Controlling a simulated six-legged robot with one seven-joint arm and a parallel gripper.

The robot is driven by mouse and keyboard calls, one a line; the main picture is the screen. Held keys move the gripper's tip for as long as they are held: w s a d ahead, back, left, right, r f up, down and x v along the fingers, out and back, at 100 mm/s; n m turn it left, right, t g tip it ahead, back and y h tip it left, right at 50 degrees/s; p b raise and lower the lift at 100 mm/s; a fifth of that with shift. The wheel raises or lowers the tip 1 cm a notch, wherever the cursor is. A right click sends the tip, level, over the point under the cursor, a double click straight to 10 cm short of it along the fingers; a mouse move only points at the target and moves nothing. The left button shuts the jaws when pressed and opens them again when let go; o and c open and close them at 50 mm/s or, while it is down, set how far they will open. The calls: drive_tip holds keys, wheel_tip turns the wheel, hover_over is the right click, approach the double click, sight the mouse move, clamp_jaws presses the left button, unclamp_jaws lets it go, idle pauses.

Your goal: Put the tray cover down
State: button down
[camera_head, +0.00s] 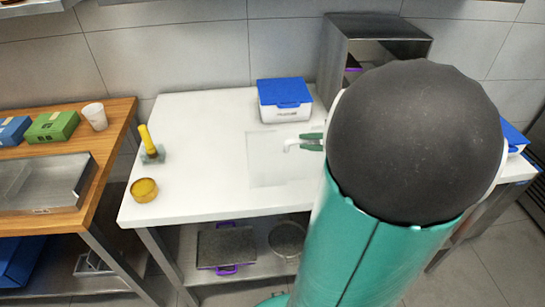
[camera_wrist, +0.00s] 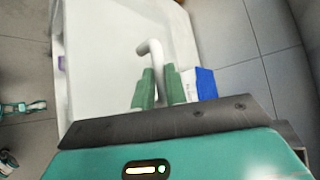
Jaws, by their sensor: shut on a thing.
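My gripper (camera_head: 312,142) is out over the white counter, its green fingers shut on a white bent handle, which I take to be the tray cover's (camera_head: 291,145). In the wrist view the handle (camera_wrist: 152,50) rises from between the fingers (camera_wrist: 157,88) and hooks to the left. A pale square outline lies below and around the handle on the counter. I cannot tell whether it is the cover's panel or a recess, nor whether the cover touches the counter. My own arm hides the right part of this area.
A white box with a blue lid (camera_head: 284,98) stands behind the gripper. A yellow-handled tool (camera_head: 148,140) and a round yellow container (camera_head: 144,190) are on the left. A steel cabinet (camera_head: 362,50) stands at the back.

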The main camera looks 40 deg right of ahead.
sight(291, 136)
drive_tip(key=w+f, duration=0.1)
drive_tip(key=w, duration=0.1)
drive_tip(key=w+d+f, duration=0.1)
drive_tip(key=w, duration=0.1)
drive_tip(key=w+f, duration=0.1)
drive_tip(key=w, duration=0.2)
drive_tip(key=shift+w+d+f, duration=0.1)
drive_tip(key=shift+d+f, duration=0.1)
drive_tip(key=shift+f, duration=0.1)
drive_tip(key=shift+w+d+f, duration=0.1)
drive_tip(key=shift+w+f, duration=0.7)
drive_tip(key=shift+f, duration=0.65)
drive_tip(key=shift+w+d+f, duration=0.1)
drive_tip(key=shift+w+f, duration=0.7)
drive_tip(key=shift+f, duration=0.7)
drive_tip(key=shift+w+d+f, duration=0.1)
drive_tip(key=shift+w+f, duration=0.7)
drive_tip(key=shift+f, duration=0.65)
drive_tip(key=c, duration=1.5)
unclamp_jaws()
drive_tip(key=shift+f, duration=0.15)
drive_tip(key=shift+o, duration=0.3)
